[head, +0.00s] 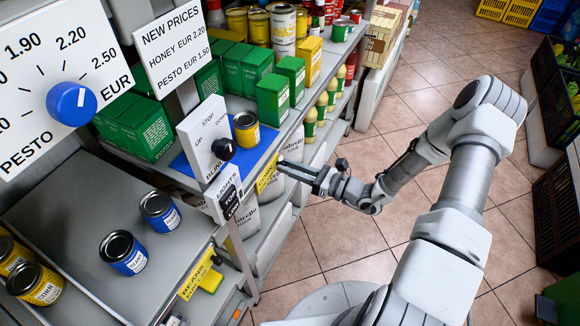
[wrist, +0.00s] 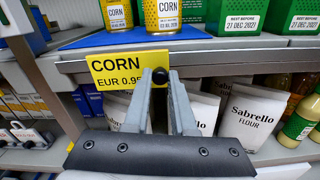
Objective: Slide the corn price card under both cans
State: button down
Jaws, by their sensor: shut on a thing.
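The yellow corn price card (wrist: 108,72) reads CORN, EUR 0.95, and hangs on the shelf's front edge. In the head view the card (head: 267,174) is seen at a steep angle. My gripper (wrist: 160,90) is shut on the black knob (wrist: 160,75) at the card's right side; the fingers cover part of the price. In the head view my gripper (head: 286,166) is at the shelf front. Two yellow corn cans, the left one (wrist: 117,15) and the right one (wrist: 163,14), stand above the card. In the head view one can (head: 246,134) shows plainly.
A blue mat (wrist: 210,31) lies under the cans. Green boxes (head: 273,100) stand beside it. Flour bags (wrist: 248,107) and bottles (wrist: 302,118) fill the shelf below. A yellow beans card (head: 194,277) is on the nearer counter edge. The tiled aisle floor (head: 335,235) is clear.

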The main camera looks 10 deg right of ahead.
jog(key=c, duration=0.7)
grip_release()
jog(key=shift+d, duration=0.15)
jog(key=p+v, duration=0.1)
jog(key=v, duration=1.6)
jog(key=shift+s+d, duration=0.1)
jog(key=shift+s, duration=0.05)
